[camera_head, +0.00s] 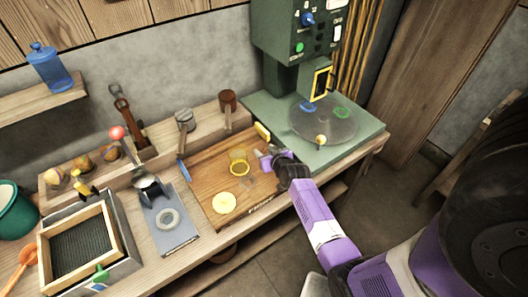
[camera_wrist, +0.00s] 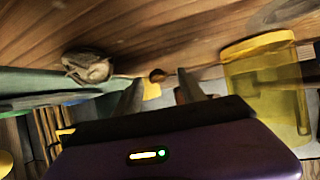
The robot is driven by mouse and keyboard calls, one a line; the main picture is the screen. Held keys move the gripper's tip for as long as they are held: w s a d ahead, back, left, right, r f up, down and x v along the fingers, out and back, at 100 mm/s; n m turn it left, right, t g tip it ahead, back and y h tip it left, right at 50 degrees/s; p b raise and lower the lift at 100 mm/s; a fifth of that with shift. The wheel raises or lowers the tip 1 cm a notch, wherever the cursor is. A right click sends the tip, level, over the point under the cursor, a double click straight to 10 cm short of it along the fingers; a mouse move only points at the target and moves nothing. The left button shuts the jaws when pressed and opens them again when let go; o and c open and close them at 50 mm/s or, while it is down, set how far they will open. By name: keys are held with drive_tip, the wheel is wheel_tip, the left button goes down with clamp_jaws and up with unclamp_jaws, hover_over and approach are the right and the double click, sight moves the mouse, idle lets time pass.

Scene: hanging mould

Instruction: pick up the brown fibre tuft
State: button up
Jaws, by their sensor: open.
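A small brown lump (camera_wrist: 157,75), which looks like the brown fibre tuft, lies on the wooden board in the wrist view. It appears between the two fingers of my gripper (camera_wrist: 160,90), just beyond their tips. I cannot tell how far apart they are. My gripper (camera_head: 266,158) is open and low over the right part of the board in the head view. I cannot make out the tuft there; my gripper may hide it.
A yellow see-through cup (camera_wrist: 265,85) stands close beside one finger; it also shows in the head view (camera_head: 239,168). A greyish, stringy lump (camera_wrist: 88,67) lies on the other side. A pale yellow disc (camera_head: 224,203) lies on the board (camera_head: 205,180). A green machine (camera_head: 345,150) stands right.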

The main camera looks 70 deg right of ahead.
clamp_jaws()
drive_tip(key=shift+r, duration=0.1)
wheel_tip(320, 180, up, 20)
idle(0.7)
